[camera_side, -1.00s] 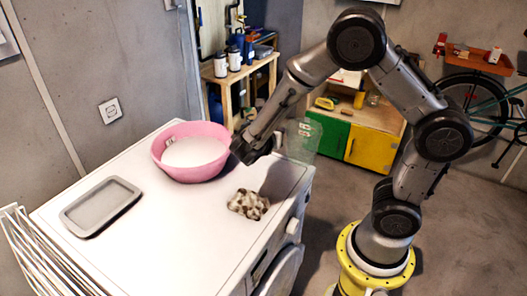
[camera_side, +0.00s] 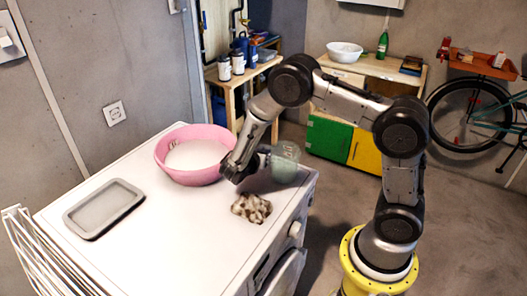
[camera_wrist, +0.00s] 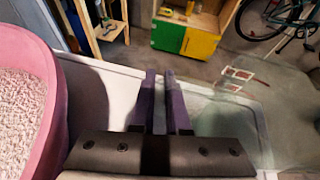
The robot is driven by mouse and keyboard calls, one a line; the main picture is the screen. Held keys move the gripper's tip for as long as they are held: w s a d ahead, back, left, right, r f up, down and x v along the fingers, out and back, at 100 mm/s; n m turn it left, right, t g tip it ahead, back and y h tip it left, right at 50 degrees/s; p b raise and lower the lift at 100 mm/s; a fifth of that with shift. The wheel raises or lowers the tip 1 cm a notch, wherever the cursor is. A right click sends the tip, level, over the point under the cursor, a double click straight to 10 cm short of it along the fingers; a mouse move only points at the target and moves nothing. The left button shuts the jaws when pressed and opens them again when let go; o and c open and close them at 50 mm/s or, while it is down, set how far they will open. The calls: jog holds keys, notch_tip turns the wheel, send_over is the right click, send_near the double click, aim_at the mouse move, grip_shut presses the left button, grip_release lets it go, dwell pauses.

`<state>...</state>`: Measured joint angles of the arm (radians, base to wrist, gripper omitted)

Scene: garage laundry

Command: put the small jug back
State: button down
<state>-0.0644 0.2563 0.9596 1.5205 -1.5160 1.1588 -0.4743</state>
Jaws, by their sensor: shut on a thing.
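The small jug (camera_side: 285,162) is clear, greenish and see-through, with pale markings on its side. It is at the back right part of the white machine top, to the right of the pink basin. My gripper (camera_side: 259,161) is at the jug's left side, shut on it. In the wrist view the jug (camera_wrist: 262,112) fills the right side, and the two purple fingers (camera_wrist: 160,92) are close together beside it. The grip point on the jug is hard to make out. I cannot tell whether the jug's base touches the top.
A pink basin (camera_side: 160,158) of white granules stands left of my gripper. A crumpled spotted cloth (camera_side: 252,207) lies in front of the jug. A grey tray (camera_side: 75,219) lies at the left. The white top (camera_side: 180,225) is clear between tray and cloth.

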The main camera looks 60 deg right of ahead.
jog(key=shift+f, duration=0.1)
jog(key=c, duration=0.9)
grip_release()
jog(key=shift+a+r, duration=0.15)
jog(key=shift+r, duration=0.1)
jog(key=v, duration=1.1)
jog(key=shift+a+r, duration=0.1)
jog(key=shift+a, duration=0.1)
jog(key=s+a+r+m+t+y, duration=0.1)
jog(key=s+a+r+m+y, duration=0.1)
jog(key=s+r+m+y, duration=0.2)
jog(key=s+a+r+m+t+y, duration=0.1)
jog(key=s+r+m+y, duration=0.3)
jog(key=s+m, duration=0.5)
jog(key=s+a+r+m+t+y, duration=0.1)
jog(key=s+a+r+m+y, duration=0.3)
jog(key=s+r+m, duration=0.3)
jog(key=shift+s+m+y, duration=0.3)
jog(key=shift+s+y, duration=0.3)
jog(key=shift+s, duration=0.6)
